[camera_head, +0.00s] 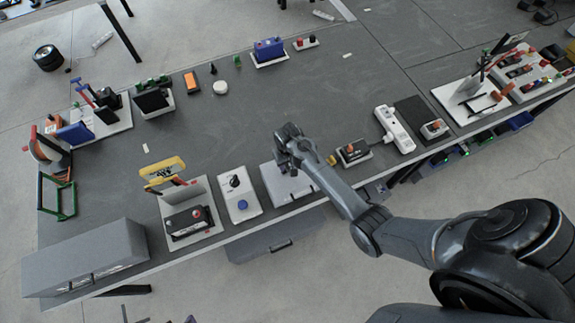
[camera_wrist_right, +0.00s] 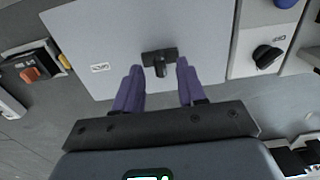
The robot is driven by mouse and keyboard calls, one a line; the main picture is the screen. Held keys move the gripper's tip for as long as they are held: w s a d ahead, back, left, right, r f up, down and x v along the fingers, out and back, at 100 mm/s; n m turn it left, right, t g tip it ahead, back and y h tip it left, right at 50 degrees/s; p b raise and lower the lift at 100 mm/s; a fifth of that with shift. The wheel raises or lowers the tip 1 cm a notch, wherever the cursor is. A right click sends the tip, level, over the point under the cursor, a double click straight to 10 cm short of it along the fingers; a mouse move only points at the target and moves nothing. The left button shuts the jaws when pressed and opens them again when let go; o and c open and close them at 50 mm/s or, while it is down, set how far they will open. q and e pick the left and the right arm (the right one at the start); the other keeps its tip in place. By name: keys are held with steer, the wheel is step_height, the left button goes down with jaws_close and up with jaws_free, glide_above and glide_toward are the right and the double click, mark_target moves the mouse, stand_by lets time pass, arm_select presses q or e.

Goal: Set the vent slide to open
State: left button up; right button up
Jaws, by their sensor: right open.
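The vent panel (camera_head: 296,192) is a flat light-grey plate near the table's front edge, partly hidden by my right arm in the head view. In the right wrist view the panel (camera_wrist_right: 110,30) carries a small black slide knob (camera_wrist_right: 160,60) with a crossbar and a short stem. A small printed label sits to the left of the knob. My right gripper (camera_head: 288,160) is over the panel with its fingers apart. In the wrist view its two purple fingertips (camera_wrist_right: 160,66) are on either side of the knob. I cannot tell whether they touch it. My left gripper is not in view.
A white plate with a black rotary knob and blue button (camera_head: 242,207) stands left of the panel. A black box with an orange switch (camera_head: 352,151) is to its right. The grey tabletop (camera_head: 260,110) behind is mostly clear.

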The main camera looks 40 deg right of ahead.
mark_target(288, 168)
steer(key=shift+f, duration=1.15)
jaws_close()
